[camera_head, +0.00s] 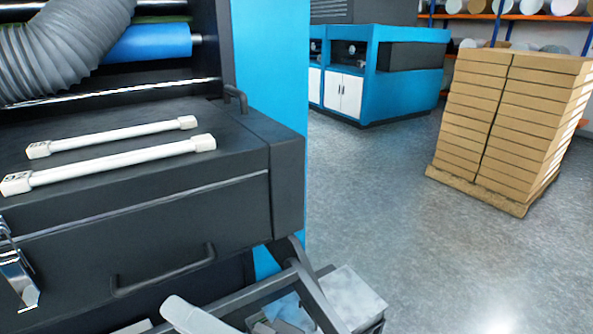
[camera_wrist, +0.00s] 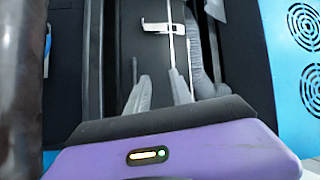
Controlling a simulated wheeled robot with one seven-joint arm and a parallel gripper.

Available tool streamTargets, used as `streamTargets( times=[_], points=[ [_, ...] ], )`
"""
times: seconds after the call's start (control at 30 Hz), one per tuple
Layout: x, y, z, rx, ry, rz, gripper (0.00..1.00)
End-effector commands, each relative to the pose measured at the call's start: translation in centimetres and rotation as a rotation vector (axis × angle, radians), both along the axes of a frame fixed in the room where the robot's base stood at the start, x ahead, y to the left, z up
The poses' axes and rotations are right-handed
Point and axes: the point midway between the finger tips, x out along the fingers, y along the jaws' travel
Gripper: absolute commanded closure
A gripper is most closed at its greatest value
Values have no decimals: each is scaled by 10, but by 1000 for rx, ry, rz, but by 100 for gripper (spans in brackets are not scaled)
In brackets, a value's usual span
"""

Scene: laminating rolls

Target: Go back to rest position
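My gripper (camera_wrist: 160,74) shows in the wrist view. Its two grey fingers stand apart, with nothing between them. They point over the dark machine front, below a white and silver latch-like piece (camera_wrist: 160,26). My purple wrist housing, with a small lit indicator, fills the bottom of that view. In the head view, a pale rounded part shows at the bottom edge; I cannot tell whether it belongs to my arm. The gripper fingers cannot be made out clearly there.
A dark machine bench (camera_head: 150,215) with two white bars (camera_head: 115,162) and handles stands close at left. A silver latch (camera_head: 18,275) is at its left edge. Stacked cardboard boxes (camera_head: 515,120) stand on a pallet at right. A blue machine (camera_head: 375,70) is behind. Grey floor between is clear.

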Motion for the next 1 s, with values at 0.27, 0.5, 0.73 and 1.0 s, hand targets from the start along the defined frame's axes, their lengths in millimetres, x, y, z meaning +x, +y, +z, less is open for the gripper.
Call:
streamTargets(
  times=[0.27, 0.5, 0.73, 1.0],
  points=[
    [37, -53, -11, -42, -172, -319, 73],
    [43, -126, -52, -197, -299, -644, 73],
    [5, -211, -104, -508, -432, -934, 73],
    [-76, -275, -145, -915, -559, -1055, 73]
  ],
)
